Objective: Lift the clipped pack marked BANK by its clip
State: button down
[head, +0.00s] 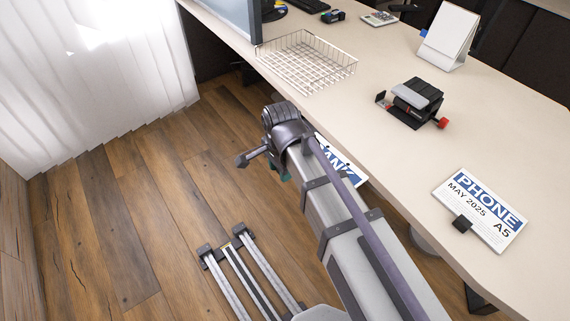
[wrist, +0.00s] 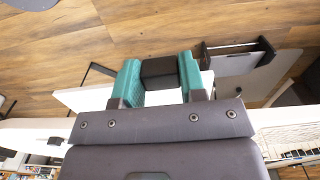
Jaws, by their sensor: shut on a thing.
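The pack marked BANK (head: 350,174) shows only in part in the head view, at the table's edge behind my arm. Its blue band and some white letters are visible. In the wrist view my gripper (wrist: 160,77) has its two teal fingers closed on the black clip (wrist: 159,69), one on each side. White sheet of the pack (wrist: 78,97) shows beyond the fingers. In the head view my arm hides the clip and most of my gripper. I cannot tell whether the pack touches the table.
A clipped pack marked PHONE (head: 482,211) lies on the table (head: 400,150) at the right. A wire tray (head: 307,62), a black and grey device with a red knob (head: 412,102) and a white flip calendar (head: 447,37) stand farther back. Wooden floor lies left of the table.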

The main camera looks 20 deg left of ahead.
notch_tip(320, 180, up, 7)
jog(key=p, duration=0.7)
jog(key=shift+r, duration=0.1)
